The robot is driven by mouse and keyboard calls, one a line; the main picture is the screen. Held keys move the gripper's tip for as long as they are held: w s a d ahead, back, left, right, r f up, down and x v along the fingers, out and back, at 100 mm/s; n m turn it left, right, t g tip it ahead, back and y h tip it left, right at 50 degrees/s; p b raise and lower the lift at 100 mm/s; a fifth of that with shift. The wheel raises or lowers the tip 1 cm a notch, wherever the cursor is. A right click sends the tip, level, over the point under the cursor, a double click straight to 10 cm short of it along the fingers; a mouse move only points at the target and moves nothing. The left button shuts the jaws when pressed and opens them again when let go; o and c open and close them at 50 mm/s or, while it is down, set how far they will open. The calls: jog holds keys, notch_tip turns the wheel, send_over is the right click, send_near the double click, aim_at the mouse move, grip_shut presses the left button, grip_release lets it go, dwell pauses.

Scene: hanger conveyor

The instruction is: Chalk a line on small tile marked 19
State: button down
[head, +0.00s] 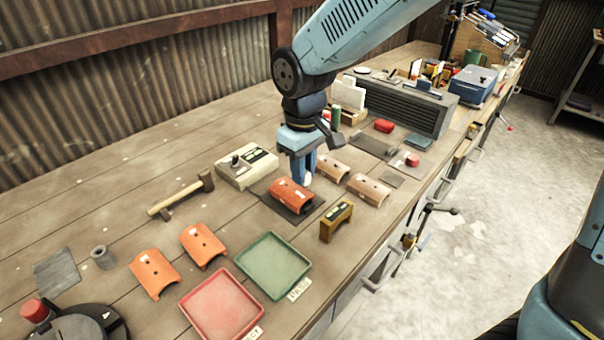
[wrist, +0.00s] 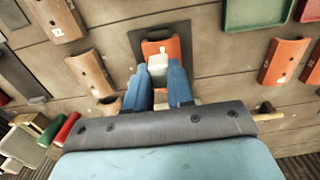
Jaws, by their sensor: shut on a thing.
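My gripper (head: 305,178) is shut on a small white block (wrist: 157,68), which looks like chalk. It points down over an orange curved tile (head: 291,194), which lies on a dark square plate (head: 270,206). In the wrist view the white block covers part of this tile (wrist: 173,47); I cannot tell whether they touch. Two paler tiles lie beyond it, one (head: 331,168) near the gripper and one (head: 369,188) nearer the edge. Two orange tiles, (head: 203,245) and (head: 154,273), lie at front left. Small white labels show, but I cannot read 19 on any tile.
A green tray (head: 273,264) and a red tray (head: 221,302) stand in front. A brown block (head: 336,222) sits right of the plate. The bench is fairly bare at far left.

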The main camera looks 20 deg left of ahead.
jog(key=shift+r, duration=1.5)
